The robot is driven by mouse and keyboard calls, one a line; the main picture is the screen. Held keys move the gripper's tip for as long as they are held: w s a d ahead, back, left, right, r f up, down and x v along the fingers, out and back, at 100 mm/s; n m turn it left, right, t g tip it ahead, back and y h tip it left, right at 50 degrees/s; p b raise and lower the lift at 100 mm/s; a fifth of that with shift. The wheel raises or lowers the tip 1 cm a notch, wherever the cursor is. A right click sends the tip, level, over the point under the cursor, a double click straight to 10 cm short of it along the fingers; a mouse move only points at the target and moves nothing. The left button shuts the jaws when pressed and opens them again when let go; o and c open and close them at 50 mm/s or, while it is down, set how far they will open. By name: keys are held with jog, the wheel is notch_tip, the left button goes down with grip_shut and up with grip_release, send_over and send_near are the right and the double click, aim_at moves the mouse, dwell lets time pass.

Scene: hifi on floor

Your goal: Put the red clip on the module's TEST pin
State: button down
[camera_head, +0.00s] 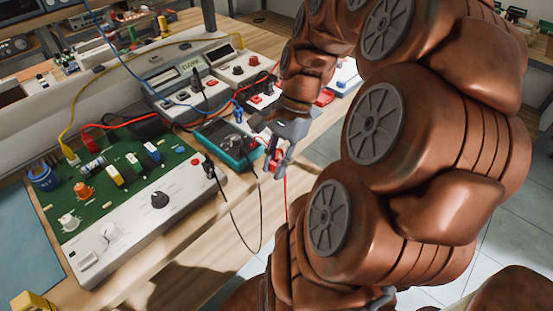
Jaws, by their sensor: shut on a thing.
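My gripper (276,168) is shut on the red clip (278,165), off the front edge of the bench and to the right of the module. A thin red lead hangs down from the clip. The module (130,246) is a green circuit board with a white front panel, lying on the bench at the left. It carries a blue cylinder (43,177), an orange part (83,191) and several small blocks. A black clip (209,170) is at the module's right end, with a black lead looping below. I cannot read any TEST label, so I cannot tell which pin is TEST.
A teal multimeter (240,155) lies between the module and my gripper. Behind stand bench instruments (172,85) with red, blue and yellow leads crossing the bench. Another red clip (88,143) is at the module's back edge. My arm fills the right side and hides much there.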

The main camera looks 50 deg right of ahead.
aim_at(276, 160)
jog(key=shift+r+p, duration=1.3)
jog(key=shift+r, duration=2.05)
